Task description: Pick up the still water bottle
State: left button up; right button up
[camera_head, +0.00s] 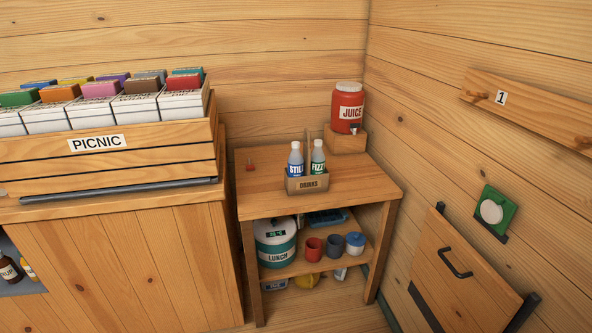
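The still water bottle (295,160) is clear-bodied with a pale cap and a blue label reading STILL. It stands upright in the left side of a small wooden carrier (290,187) marked DRINKS, on top of a wooden table (345,195). The FIZZY bottle (318,158), with a green label, stands upright right beside it in the same carrier. The lower parts of both bottles are hidden by the carrier's front wall. Neither of my grippers shows in the head view.
A red JUICE dispenser (348,106) stands on a wooden block (345,140) behind the carrier. A PICNIC crate (150,148) of cartons sits on the cabinet at left. A LUNCH container (276,243) and cups are on the shelf below. The tabletop front is clear.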

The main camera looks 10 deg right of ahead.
aim_at(295, 161)
jog(key=i+j, duration=0.15)
jog(key=i, duration=0.15)
jog(key=i+j+z, duration=0.5)
jog(key=z, duration=0.15)
